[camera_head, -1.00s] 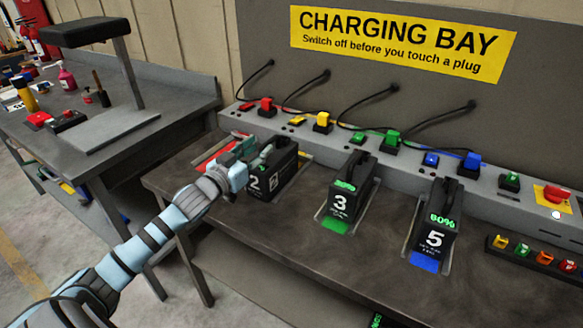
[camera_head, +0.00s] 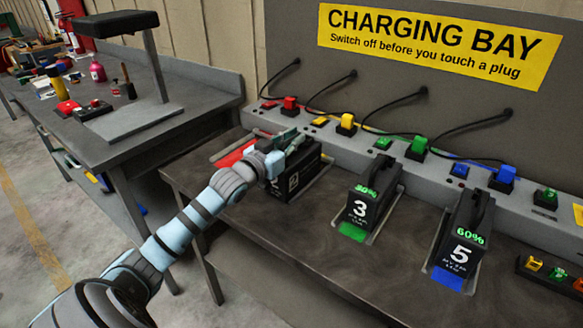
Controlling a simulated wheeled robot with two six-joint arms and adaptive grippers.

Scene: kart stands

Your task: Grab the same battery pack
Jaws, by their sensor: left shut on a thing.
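Three black battery packs stand on the charging bench. Pack 2 (camera_head: 302,178) is at the left, in front of the yellow plug, and part of its face is hidden by my left gripper. My left gripper (camera_head: 292,147) is shut on the handle at the top of pack 2. Pack 3 (camera_head: 363,204) stands in the middle on a green-marked place and has a green display. Pack 5 (camera_head: 462,247) stands at the right on a blue-marked place and shows 60%. My right gripper is not in view.
A grey power strip (camera_head: 330,134) with red, yellow, green and blue plugs and cables runs behind the packs. A red-marked place (camera_head: 236,152) at the left end is empty. A side table (camera_head: 190,116) with a padded stand and bottles is at the left.

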